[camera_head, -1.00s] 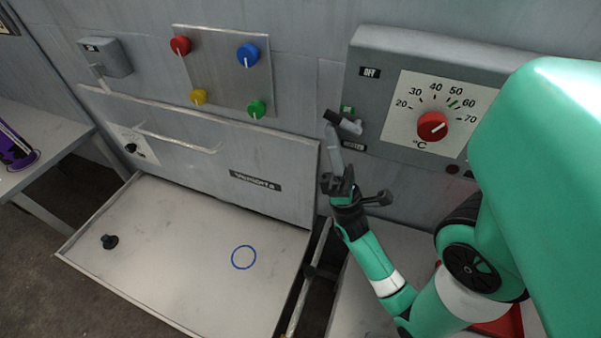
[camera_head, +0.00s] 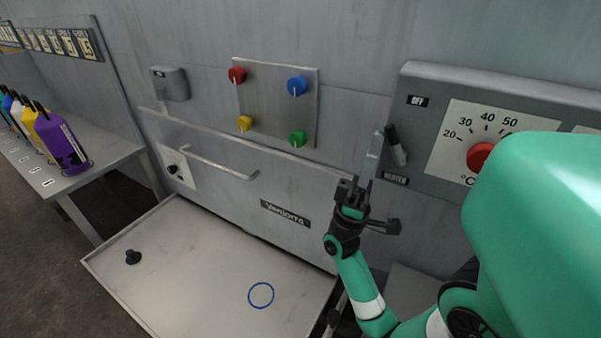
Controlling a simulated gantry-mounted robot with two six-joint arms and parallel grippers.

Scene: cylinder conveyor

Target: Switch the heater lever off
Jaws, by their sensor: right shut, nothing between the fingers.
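The grey heater box (camera_head: 421,118) is on the wall at right, with an OFF plate (camera_head: 417,101) at its upper left and a HEATER plate (camera_head: 395,180) below. The dark heater lever (camera_head: 397,147) stands between these plates, near upright with its top tilted left. My left gripper is not in view.
A red temperature knob (camera_head: 481,157) sits on a dial to the right, partly behind my green arm. A panel with coloured knobs (camera_head: 275,100) is left of the box. An open tray-like door (camera_head: 200,275) lies below. Several bottles (camera_head: 62,143) stand on a side table.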

